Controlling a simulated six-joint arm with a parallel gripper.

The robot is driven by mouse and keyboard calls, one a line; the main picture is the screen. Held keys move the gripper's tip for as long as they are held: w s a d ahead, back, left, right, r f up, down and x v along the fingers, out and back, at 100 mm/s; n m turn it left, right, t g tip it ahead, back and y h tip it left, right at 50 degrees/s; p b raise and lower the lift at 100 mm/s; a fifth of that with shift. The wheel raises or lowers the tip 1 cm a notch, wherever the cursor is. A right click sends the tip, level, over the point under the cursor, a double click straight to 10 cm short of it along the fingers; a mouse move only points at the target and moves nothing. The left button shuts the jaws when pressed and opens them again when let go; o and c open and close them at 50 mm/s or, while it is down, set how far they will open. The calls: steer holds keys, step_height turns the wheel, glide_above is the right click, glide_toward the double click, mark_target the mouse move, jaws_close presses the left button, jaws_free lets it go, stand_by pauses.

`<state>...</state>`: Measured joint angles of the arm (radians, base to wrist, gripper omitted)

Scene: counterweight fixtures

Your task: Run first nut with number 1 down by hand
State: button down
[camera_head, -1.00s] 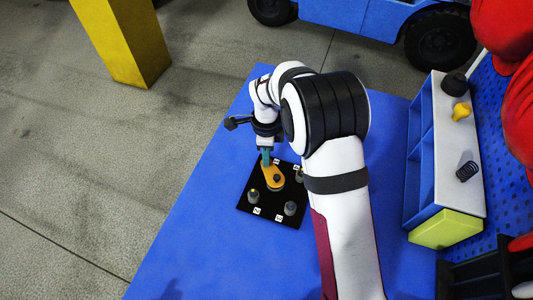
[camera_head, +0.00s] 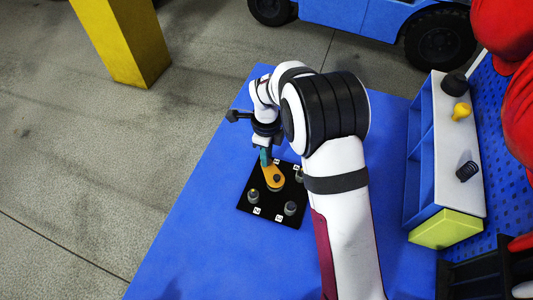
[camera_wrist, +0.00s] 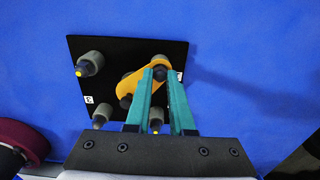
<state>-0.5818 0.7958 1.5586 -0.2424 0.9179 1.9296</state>
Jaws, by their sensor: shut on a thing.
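A black square plate (camera_head: 273,207) lies on the blue bench and carries several grey posts with coloured tips. An orange bar (camera_head: 273,177) runs from the plate's middle to the post by the fingertips; it also shows in the wrist view (camera_wrist: 133,82). My gripper (camera_wrist: 160,76) points down at that end of the bar, its teal fingers shut on a small dark piece, apparently a nut (camera_wrist: 160,73). Whether its thread is engaged is hidden. A white label at the plate's left edge (camera_wrist: 89,99) seems to read 3. The label right of the fingertips (camera_wrist: 179,76) is partly covered.
Other grey posts stand close by, one at the plate's left (camera_wrist: 89,63) and one behind the fingers (camera_wrist: 157,119). A shelf unit (camera_head: 441,150) with loose parts on top stands at the right. The bench left of the plate is clear.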

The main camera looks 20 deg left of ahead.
steer(key=c, duration=0.8)
jaws_free()
steer(key=shift+r, duration=0.1)
step_height(320, 180, up, 16)
steer(key=shift+f, duration=0.2)
steer(key=s+d+r+n+y, duration=0.1)
steer(key=s+d+r+n, duration=0.25)
steer(key=s+d, duration=0.5)
steer(key=s+d+r+n, duration=0.2)
steer(key=s+d+n, duration=0.4)
steer(key=d, duration=0.4)
steer(key=s+d+f+n, duration=0.1)
steer(key=s, duration=0.2)
steer(key=s+d+f+n, duration=0.1)
steer(key=s, duration=0.3)
steer(key=s+d+f+n, duration=0.1)
steer(key=s+f, duration=0.1)
steer(key=s, duration=0.1)
steer(key=shift+s+f+y, duration=0.1)
steer(key=shift+s+y, duration=0.25)
steer(key=shift+y, duration=0.05)
